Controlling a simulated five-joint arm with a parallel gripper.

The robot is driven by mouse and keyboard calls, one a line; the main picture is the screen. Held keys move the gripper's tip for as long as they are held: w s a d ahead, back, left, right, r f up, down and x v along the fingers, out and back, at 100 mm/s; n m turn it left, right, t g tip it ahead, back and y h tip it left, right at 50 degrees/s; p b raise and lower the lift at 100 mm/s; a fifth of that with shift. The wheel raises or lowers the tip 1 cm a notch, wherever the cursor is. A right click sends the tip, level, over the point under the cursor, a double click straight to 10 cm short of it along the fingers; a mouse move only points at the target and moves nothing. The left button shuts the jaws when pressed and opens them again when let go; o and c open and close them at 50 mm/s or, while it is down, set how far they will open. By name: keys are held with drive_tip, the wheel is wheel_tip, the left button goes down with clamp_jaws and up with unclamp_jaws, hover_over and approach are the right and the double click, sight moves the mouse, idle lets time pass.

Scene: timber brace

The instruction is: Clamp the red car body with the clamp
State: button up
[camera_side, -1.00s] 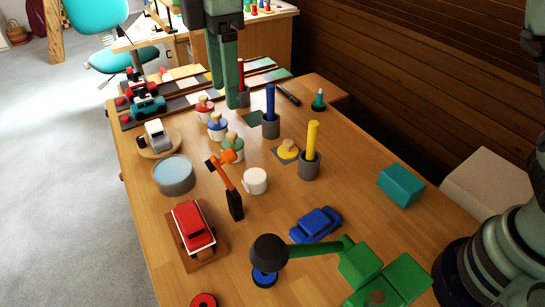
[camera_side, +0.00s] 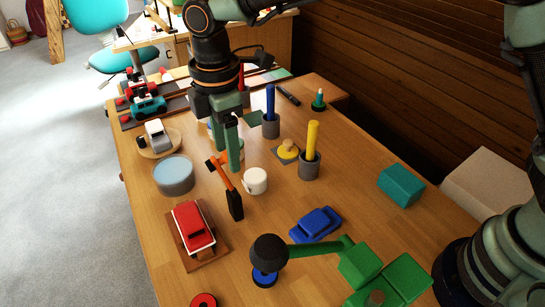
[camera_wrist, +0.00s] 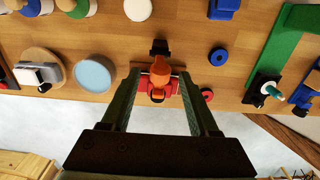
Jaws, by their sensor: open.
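The clamp (camera_side: 228,180) has orange upper parts and a black lower block, and stands tilted on the table. The red car body (camera_side: 193,226) with a white lower part lies on a wooden board to the clamp's lower left. My gripper (camera_side: 227,160) is open, fingers pointing down at the clamp's orange top. In the wrist view, the orange clamp (camera_wrist: 159,70) shows between my two spread fingers, and I cannot tell if they touch it. The red car (camera_wrist: 172,87) shows partly hidden behind the clamp there.
A white cup (camera_side: 255,182) stands just right of the clamp. A grey-blue round tub (camera_side: 174,175) stands to its left. A blue car (camera_side: 315,224) and a green stand with a dark round head (camera_side: 268,251) lie to the right and front. A yellow peg (camera_side: 312,140) stands behind.

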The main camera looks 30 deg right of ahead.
drive_tip(key=shift+f, duration=0.2)
clamp_jaws()
drive_tip(key=shift+r, duration=0.1)
idle(1.3)
